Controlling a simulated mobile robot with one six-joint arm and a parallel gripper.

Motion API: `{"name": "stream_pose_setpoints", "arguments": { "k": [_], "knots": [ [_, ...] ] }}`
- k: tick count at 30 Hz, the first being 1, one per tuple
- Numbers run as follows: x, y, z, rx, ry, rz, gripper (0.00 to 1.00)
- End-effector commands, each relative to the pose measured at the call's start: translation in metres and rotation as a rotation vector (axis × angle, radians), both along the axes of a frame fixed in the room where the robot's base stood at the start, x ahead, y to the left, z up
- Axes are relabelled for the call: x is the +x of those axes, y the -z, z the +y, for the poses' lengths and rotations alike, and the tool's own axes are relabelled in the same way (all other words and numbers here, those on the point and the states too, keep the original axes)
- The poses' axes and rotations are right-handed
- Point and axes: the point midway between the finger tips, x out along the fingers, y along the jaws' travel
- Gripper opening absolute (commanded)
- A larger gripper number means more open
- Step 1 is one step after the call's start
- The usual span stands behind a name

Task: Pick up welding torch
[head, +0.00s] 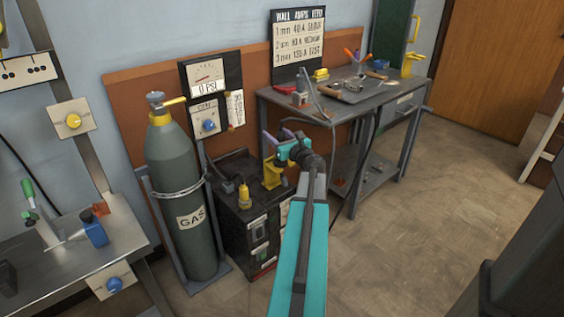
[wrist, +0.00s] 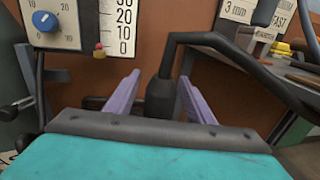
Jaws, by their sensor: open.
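My gripper (head: 279,136) is at the end of my teal arm, in front of the bench's left end and above the black welding machine. In the wrist view its two purple fingers (wrist: 160,98) stand apart. A dark piece with a thick lower end and a thin bent neck, which looks like the welding torch (wrist: 160,100), shows between the fingers. Its neck rises and bends away to the right. I cannot tell whether it touches a finger or lies beyond them. In the head view a thin bent piece (head: 318,100) at the bench's left end may be the same torch.
The metal bench (head: 345,106) with tools stands to the right. The black machine (head: 240,212) has a yellow holder (head: 271,172) near its top right. A green gas cylinder (head: 181,200) stands to the left. A gauge panel (wrist: 112,25) is close ahead. The floor on the right is clear.

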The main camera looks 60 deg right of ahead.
Motion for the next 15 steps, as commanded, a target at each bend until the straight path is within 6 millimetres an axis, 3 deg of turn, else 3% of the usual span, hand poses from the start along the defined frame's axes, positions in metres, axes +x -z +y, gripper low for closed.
{"name": "stream_pose_setpoints", "arguments": {
  "k": [14,15],
  "knots": [
    [-0.0005,0.0000,0.0001,0.000,0.000,0.000,0.49],
    [-0.0005,0.0000,0.0001,0.000,0.000,0.000,0.45]
  ]
}}
